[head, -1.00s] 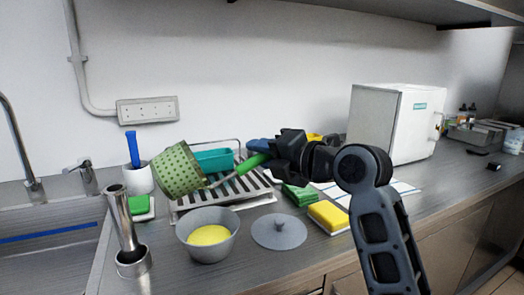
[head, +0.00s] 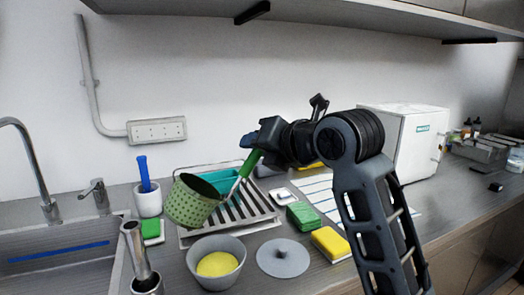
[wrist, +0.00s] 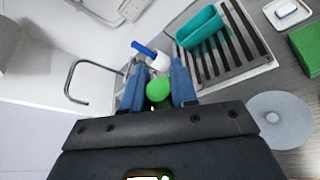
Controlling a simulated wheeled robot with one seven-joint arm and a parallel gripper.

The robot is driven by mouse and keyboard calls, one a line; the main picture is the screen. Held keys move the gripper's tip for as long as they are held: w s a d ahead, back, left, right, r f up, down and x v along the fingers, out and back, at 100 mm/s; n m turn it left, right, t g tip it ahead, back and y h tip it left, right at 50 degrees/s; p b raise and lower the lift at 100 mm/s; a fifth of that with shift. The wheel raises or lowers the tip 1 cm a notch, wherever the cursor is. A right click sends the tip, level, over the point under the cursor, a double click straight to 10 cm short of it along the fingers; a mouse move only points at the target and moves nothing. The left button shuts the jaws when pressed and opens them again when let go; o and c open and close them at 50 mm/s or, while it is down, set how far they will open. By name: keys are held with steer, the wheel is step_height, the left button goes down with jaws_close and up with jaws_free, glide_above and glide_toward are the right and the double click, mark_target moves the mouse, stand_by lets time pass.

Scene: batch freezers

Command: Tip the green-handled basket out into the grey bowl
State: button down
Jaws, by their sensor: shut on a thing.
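In the wrist view the handle's green end (wrist: 158,91) sits between my blue fingers (wrist: 157,88); the basket is hidden there. The grey bowl (head: 236,272) stands on the counter, below and slightly right of the basket in the picture, with a yellow mass (head: 217,264) inside.
A drying rack (head: 262,219) with a teal tub (head: 226,180) stands behind the bowl. A grey lid (head: 283,262), green sponge (head: 302,217) and yellow sponge (head: 330,243) lie right. A metal cylinder (head: 140,255) stands left, near the sink (head: 60,250). A shelf hangs overhead.

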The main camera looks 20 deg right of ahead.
steer(key=a+r+n+h+p, duration=0.3)
steer(key=a+r+n+p, duration=0.1)
steer(key=a+r, duration=0.2)
steer(key=shift+r+n, duration=0.4)
steer(key=shift+s, duration=0.1)
stand_by(0.9)
